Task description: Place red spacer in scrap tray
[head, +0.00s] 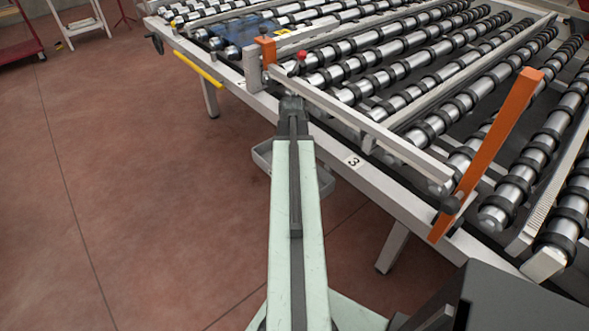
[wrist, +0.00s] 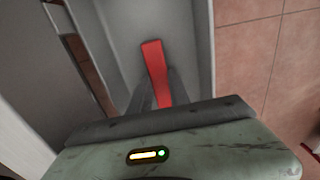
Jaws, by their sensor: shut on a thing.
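The red spacer (wrist: 154,62) is a narrow red bar in the wrist view. My gripper (wrist: 157,90) is shut on it, with the dark fingers on either side of its lower part. Grey tray surfaces (wrist: 205,40) surround the spacer in that view, with a raised wall on the right. I cannot tell whether the spacer touches the tray floor. In the head view, the grey scrap tray (head: 261,158) hangs at the table's near side, mostly hidden behind my pale green arm. The spacer and my fingertips are hidden there.
The roller table's white frame (head: 385,190) runs close beside the tray. An orange-ended bar (head: 267,50) and an orange arm (head: 490,150) stand above the rollers. A small red knob (head: 302,56) sits near the bar.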

